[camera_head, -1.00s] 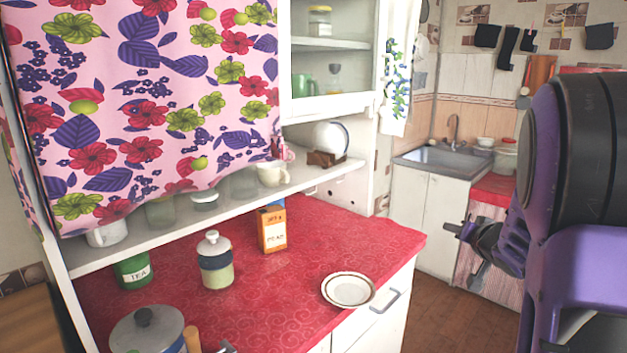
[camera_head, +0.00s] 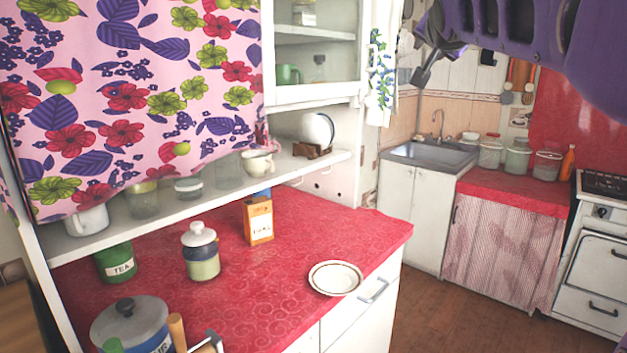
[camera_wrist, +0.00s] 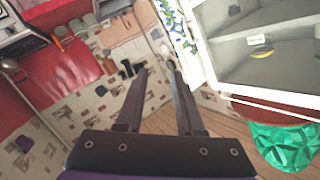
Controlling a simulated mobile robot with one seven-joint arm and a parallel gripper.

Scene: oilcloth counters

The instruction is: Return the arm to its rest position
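My purple arm reaches in from the upper right of the head view. My gripper (camera_head: 430,58) is at the top of that view, in front of the sink corner and well above the counters. In the wrist view my gripper (camera_wrist: 156,80) shows two dark fingers set apart with a clear gap between them. Nothing is held between them. The wrist view is tilted and looks past the fingers at the tiled wall.
The red counter (camera_head: 290,290) holds a white plate (camera_head: 335,278), an orange box (camera_head: 258,220), a lidded jar (camera_head: 201,255), a green tea tin (camera_head: 115,262) and a pot (camera_head: 130,325). The open cabinet (camera_head: 315,80) stands near my gripper. A stove (camera_head: 605,240) is at right. The floor (camera_head: 470,315) is clear.

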